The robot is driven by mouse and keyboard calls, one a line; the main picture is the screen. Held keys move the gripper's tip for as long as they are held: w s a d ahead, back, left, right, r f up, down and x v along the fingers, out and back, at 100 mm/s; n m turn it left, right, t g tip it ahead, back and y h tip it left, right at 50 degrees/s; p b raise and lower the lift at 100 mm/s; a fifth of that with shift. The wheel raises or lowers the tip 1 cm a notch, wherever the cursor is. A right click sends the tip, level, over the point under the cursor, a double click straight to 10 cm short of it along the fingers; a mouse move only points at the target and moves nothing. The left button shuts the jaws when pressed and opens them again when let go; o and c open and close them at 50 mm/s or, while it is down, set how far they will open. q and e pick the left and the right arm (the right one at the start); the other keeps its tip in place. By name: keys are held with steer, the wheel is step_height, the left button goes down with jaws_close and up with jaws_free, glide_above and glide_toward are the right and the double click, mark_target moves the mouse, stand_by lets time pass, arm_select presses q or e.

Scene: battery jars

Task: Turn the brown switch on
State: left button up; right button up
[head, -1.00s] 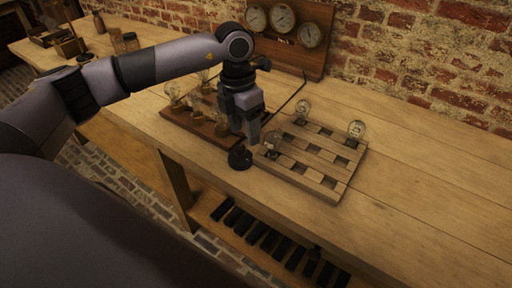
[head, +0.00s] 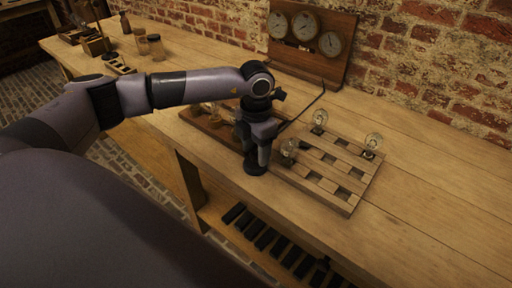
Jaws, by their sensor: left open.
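My right gripper is not in view.
A slatted wooden rack (head: 338,178) with several glass bulbs stands just right of the gripper. A brown wooden board (head: 211,126) with bulbs lies behind my left arm. A panel with three gauges (head: 312,40) stands at the wall. The bench's right side is clear.

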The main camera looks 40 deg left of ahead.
arm_select(q)
jaws_close()
